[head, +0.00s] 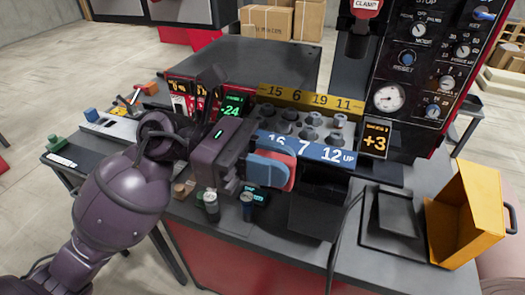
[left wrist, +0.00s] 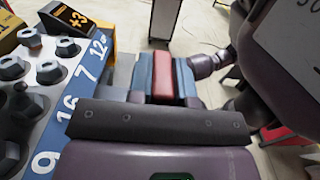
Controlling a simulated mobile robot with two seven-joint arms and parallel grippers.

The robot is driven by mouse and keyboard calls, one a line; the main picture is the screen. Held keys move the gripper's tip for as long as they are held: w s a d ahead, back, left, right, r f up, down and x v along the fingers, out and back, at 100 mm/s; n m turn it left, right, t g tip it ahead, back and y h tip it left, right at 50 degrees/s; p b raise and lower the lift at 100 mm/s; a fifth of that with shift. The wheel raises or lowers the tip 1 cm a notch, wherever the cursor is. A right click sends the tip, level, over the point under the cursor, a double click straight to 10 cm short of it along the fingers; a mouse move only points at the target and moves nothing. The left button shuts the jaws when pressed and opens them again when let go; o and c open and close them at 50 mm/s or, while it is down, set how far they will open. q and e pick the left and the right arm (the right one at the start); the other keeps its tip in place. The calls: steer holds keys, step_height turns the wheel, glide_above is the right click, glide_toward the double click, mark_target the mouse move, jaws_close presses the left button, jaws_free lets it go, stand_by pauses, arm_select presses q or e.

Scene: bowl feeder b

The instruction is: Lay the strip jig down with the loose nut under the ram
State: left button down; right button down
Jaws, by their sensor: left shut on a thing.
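The strip jig (head: 330,150) shows as a blue strip numbered 16, 7, 12 and a yellow strip (head: 310,100), with several dark nuts between them. The jig also shows at the left of the left wrist view (left wrist: 75,87). My left gripper (head: 274,168) is in front of its blue side, with blue fingers shut on a red block (left wrist: 163,76). This looks like the jig's grip, but its join is hidden. I cannot tell which nut is loose. The ram (head: 357,43) stands above and behind the jig's right end. My right gripper is not in view.
A yellow bin (head: 468,212) stands at the bench's right edge. A black block (head: 318,215) is below the jig's front. A control panel with a gauge (head: 388,98) rises behind. Small knobbed parts (head: 210,205) and a lit display (head: 232,104) lie near my arm.

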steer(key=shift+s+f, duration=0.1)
arm_select(q)
steer(key=shift+f+b, duration=0.5)
steer(key=shift+f, duration=0.3)
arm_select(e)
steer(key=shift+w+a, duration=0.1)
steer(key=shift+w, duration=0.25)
arm_select(q)
steer(key=shift+f+b, duration=0.25)
steer(key=shift+b, duration=0.05)
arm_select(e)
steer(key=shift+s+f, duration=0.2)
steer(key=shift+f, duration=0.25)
arm_select(q)
steer(key=c, duration=1)
jaws_free()
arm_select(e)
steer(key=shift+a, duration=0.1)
arm_select(q)
steer(key=shift+o, duration=0.2)
